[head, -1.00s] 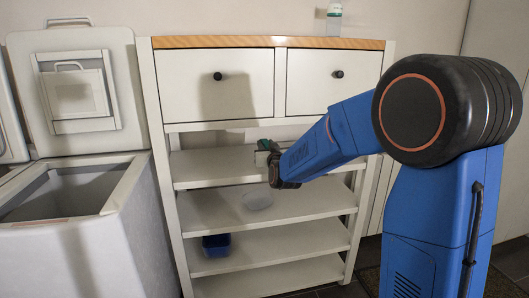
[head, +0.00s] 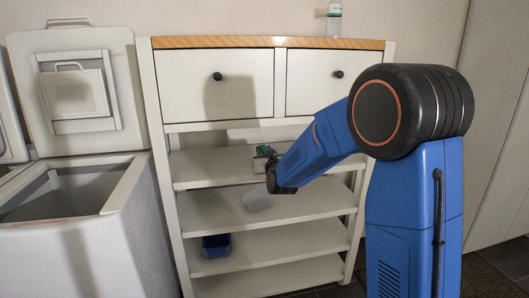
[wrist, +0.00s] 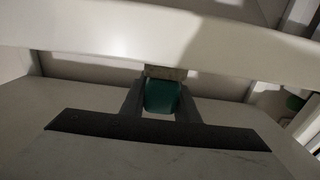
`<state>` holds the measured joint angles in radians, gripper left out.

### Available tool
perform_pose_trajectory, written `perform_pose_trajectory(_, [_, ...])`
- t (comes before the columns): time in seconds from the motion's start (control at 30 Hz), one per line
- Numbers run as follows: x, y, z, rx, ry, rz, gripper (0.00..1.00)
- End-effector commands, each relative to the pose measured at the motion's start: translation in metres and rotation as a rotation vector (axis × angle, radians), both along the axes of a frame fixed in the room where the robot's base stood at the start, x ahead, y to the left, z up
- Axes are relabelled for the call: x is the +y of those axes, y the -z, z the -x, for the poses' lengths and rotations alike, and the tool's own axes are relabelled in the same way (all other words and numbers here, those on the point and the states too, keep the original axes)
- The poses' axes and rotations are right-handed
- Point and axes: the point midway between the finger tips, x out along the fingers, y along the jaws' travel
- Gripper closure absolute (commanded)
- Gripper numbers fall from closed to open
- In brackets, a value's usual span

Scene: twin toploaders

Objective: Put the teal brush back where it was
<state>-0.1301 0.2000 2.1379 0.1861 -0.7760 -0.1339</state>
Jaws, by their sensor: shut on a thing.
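My gripper (wrist: 161,108) is shut on the teal brush (wrist: 162,97), with a dark finger on each side of it in the wrist view. A brownish strip, perhaps its bristles, shows at the far end of the teal part. In the head view, my gripper (head: 266,158) is at the upper open shelf (head: 210,165) of the white unit, below the drawers. Only a little teal (head: 263,150) shows there. I cannot tell whether the brush touches the shelf.
A translucent bowl (head: 257,200) and a blue bin (head: 216,246) sit on lower shelves. A white bottle (head: 334,20) stands on the wooden top. An open toploader (head: 110,200) stands at left.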

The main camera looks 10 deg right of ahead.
Motion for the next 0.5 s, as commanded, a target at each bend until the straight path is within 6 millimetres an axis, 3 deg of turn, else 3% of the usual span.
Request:
perform_pose_trajectory(0.03, [0.0000, 0.0015, -0.0001, 0.000, 0.000, 0.000, 0.98])
perform_pose_trajectory(0.07, [0.0000, 0.0010, 0.0000, 0.000, 0.000, 0.000, 0.65])
perform_pose_trajectory(0.1, [0.0000, 0.0010, 0.0000, 0.000, 0.000, 0.000, 0.55])
perform_pose_trajectory(0.5, [0.0000, -0.0029, 0.0008, 0.000, 0.000, 0.000, 0.53])
